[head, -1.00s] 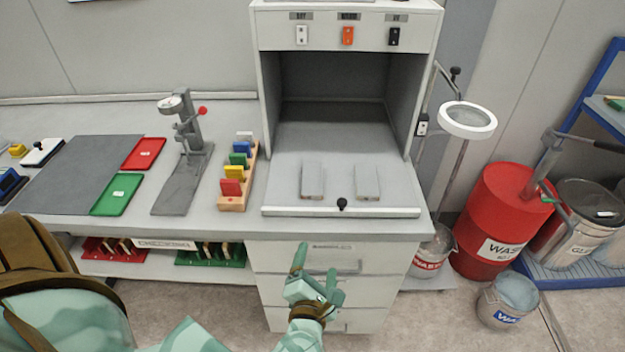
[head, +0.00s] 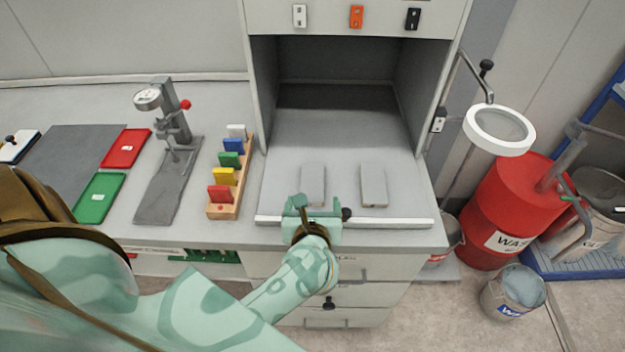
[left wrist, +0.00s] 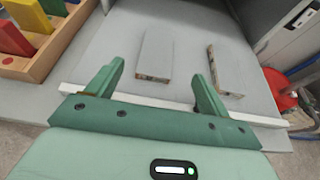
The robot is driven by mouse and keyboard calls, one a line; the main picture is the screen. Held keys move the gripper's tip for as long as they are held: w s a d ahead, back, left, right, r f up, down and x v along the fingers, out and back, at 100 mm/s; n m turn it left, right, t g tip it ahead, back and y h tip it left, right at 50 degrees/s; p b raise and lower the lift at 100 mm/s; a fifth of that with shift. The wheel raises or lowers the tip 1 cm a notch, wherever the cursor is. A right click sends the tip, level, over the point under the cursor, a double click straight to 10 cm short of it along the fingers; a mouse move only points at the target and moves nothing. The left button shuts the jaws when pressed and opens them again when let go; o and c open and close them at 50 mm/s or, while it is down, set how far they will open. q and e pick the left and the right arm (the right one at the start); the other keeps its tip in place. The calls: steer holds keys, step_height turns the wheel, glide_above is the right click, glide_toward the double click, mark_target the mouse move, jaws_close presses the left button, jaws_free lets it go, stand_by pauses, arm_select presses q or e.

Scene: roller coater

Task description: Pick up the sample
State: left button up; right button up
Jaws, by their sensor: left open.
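Two flat grey sample panels lie apart on the floor of the grey booth. The left panel (head: 313,180) is just beyond my left gripper (head: 312,207). The right panel (head: 373,185) lies further right. In the left wrist view the left panel (left wrist: 155,56) lies ahead of and between my open fingers (left wrist: 158,92), with nothing held. The right panel (left wrist: 225,70) lies just past the right finger there. My left gripper is over the booth's front lip. My right gripper is not in view.
The booth (head: 258,110) has side walls and a white front rail (head: 400,222) with a black knob. A wooden rack (head: 232,190) of coloured blocks stands to its left, also in the left wrist view (left wrist: 60,50). A gauge stand (head: 168,190) is further left. A ring lamp (head: 500,148) stands at right.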

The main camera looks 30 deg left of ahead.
mark_target(312, 179)
arm_select(q)
steer(key=x, duration=0.6)
steer(key=shift+w+a+f+b, duration=0.15)
steer(key=shift+w+b, duration=0.05)
steer(key=shift+b, duration=0.1)
steer(key=x, duration=0.5)
steer(key=shift+a+f+b, duration=0.25)
steer(key=shift+b, duration=0.1)
steer(key=shift+r, duration=0.1)
steer(key=c, duration=1.1)
